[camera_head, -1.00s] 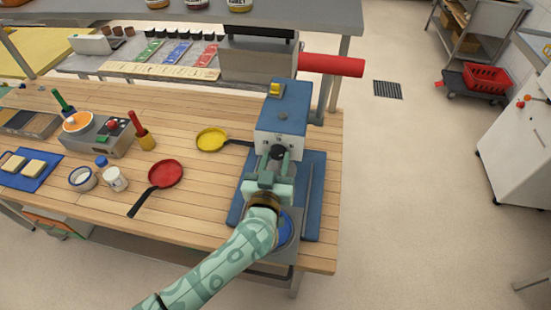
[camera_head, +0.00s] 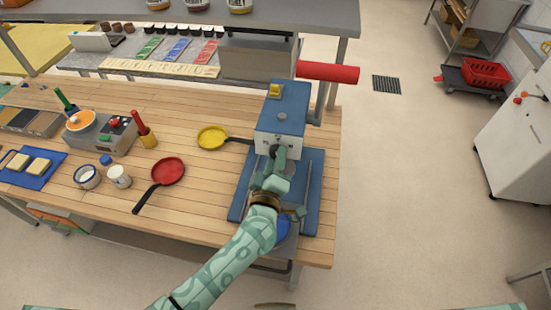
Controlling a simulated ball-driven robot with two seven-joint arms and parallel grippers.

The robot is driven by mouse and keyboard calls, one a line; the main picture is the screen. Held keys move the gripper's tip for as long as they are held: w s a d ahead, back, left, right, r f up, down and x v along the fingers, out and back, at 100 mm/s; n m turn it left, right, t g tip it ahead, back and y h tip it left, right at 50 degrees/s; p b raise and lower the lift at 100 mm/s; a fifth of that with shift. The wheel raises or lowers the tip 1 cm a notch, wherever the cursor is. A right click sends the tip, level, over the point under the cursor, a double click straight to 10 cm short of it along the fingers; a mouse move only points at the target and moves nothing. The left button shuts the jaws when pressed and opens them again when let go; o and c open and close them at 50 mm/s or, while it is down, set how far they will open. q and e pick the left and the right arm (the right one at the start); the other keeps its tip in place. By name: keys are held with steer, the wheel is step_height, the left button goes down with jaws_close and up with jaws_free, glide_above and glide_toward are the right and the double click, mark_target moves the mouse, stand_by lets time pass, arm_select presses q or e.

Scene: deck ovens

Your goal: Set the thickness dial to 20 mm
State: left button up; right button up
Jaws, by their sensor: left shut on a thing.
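The blue machine (camera_head: 283,113) stands at the right end of the wooden bench, with a yellow part on top. Its pale front panel (camera_head: 265,143) faces me, and a dark round dial (camera_head: 274,150) sits on it, mostly hidden behind my gripper. My left gripper (camera_head: 279,158) is shut on the dial and is rolled to one side. The marks around the dial are too small to read, so I cannot tell its setting. My right gripper is not in view.
A blue base plate (camera_head: 312,190) lies under the left gripper. A yellow pan (camera_head: 211,137) and a red pan (camera_head: 167,171) lie to the left. A red roller (camera_head: 329,72) sticks out behind the machine.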

arm_select(q)
steer(key=n+b, duration=0.1)
steer(key=n, duration=1.1)
steer(key=shift+n, duration=0.3)
stand_by(0.3)
steer(key=o, duration=1)
steer(key=shift+s, duration=0.15)
steer(key=s+a, duration=0.1)
steer(key=s, duration=0.4)
steer(key=s+a+b, duration=0.1)
steer(key=s, duration=0.4)
steer(key=s+a, duration=0.1)
steer(key=s, duration=0.4)
steer(key=shift+s+a+b, duration=0.1)
steer(key=shift+s+b, duration=0.25)
steer(key=shift+s, duration=0.05)
